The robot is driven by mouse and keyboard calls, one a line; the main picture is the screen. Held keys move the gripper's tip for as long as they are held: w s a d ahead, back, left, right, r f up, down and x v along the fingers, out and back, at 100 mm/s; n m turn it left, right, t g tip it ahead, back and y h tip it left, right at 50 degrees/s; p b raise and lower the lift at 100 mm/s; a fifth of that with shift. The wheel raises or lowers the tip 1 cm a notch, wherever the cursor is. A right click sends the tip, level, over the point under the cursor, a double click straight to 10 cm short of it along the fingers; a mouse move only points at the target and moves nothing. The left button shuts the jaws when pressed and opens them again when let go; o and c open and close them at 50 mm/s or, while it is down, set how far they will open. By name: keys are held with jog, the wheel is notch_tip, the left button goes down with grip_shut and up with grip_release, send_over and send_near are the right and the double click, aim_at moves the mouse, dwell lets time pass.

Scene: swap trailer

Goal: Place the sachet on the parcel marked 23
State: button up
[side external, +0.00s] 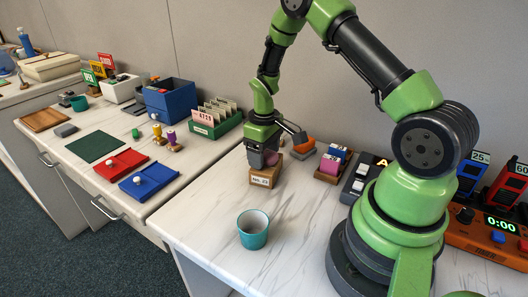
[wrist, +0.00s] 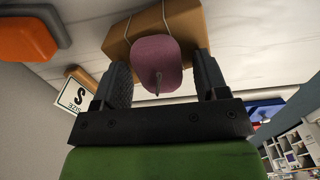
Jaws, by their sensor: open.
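The parcel (side external: 263,181) is a brown box with a "No. 23" label on its front. It stands on the white worktop below my gripper, and its string-tied top shows in the wrist view (wrist: 185,25). The sachet (wrist: 158,60) is a rounded purple-pink pouch with a small grey stem or tie. It appears to lie on the parcel's top.
An orange block (side external: 304,146) lies behind the parcel, with a tray of purple and blue items (side external: 334,163) to the right. A teal cup (side external: 253,231) stands in front. A green file box (side external: 215,122) is at left. The worktop's front left is clear.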

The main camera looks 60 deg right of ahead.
notch_tip(320, 180, up, 12)
jog(key=s+a+r+m+t, duration=0.25)
jog(key=s+a+r, duration=0.25)
jog(key=a+r, duration=0.45)
jog(key=s+a+r+t+y, duration=0.1)
jog(key=s+a+r+t, duration=0.1)
jog(key=s, duration=0.3)
jog(key=s+a+r+m+t+y, duration=0.1)
jog(key=s+a+r+t, duration=0.1)
jog(key=s, duration=0.4)
jog(key=shift+s+a+r+t, duration=0.2)
jog(key=shift+a+r+t, duration=0.15)
jog(key=shift+a+r, duration=0.25)
